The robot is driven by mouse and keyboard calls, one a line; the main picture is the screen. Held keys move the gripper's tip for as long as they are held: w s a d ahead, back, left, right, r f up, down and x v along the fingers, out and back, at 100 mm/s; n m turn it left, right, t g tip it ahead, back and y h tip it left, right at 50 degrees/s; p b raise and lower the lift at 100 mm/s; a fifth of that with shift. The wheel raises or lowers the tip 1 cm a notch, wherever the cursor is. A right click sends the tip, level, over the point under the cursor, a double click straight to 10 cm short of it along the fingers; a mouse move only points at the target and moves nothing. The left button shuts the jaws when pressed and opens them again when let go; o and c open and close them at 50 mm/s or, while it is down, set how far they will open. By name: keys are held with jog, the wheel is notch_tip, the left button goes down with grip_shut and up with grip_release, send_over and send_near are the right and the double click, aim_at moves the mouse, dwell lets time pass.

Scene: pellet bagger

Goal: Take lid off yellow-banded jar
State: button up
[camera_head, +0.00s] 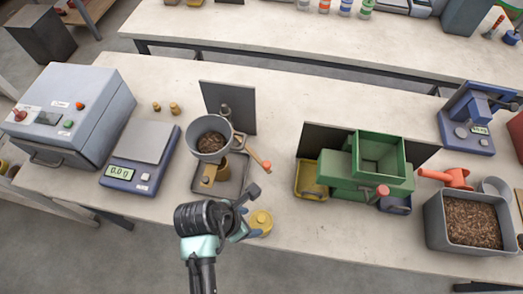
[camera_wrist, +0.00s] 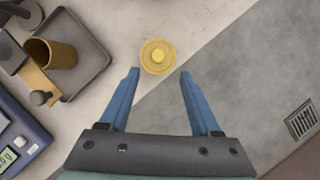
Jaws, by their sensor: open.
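A round yellow lid-like piece with a raised centre (camera_head: 261,221) is near the front edge of the bench. In the wrist view this yellow piece (camera_wrist: 158,56) lies just beyond and between my fingertips. I see it mostly from above, so I cannot tell how much jar is under it. My gripper (camera_head: 248,226) is open and empty beside it; in the wrist view its blue fingers (camera_wrist: 158,72) stand apart on either side, with no clear contact. Several banded jars, one with a red band (camera_head: 324,6), stand on the back bench, partly cut off by the frame.
A funnel stand (camera_head: 212,142) over a tray with a brass cup (camera_wrist: 60,55) stands left of the yellow piece. A blue scale (camera_head: 140,158) is farther left. A green machine (camera_head: 365,170) and a grey pellet bin (camera_head: 437,222) are right. The bench's front edge is close.

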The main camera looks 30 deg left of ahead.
aim_at(261, 219)
jog(key=shift+w+p+x, duration=0.25)
jog(key=shift+p+x, duration=0.1)
jog(key=shift+x, duration=1.15)
jog(key=shift+w+p+x, duration=0.2)
jog(key=shift+p+x, duration=0.1)
jog(key=shift+x, duration=1.25)
jog(key=shift+d+r, duration=0.1)
jog(key=shift+r, duration=0.1)
grip_shut()
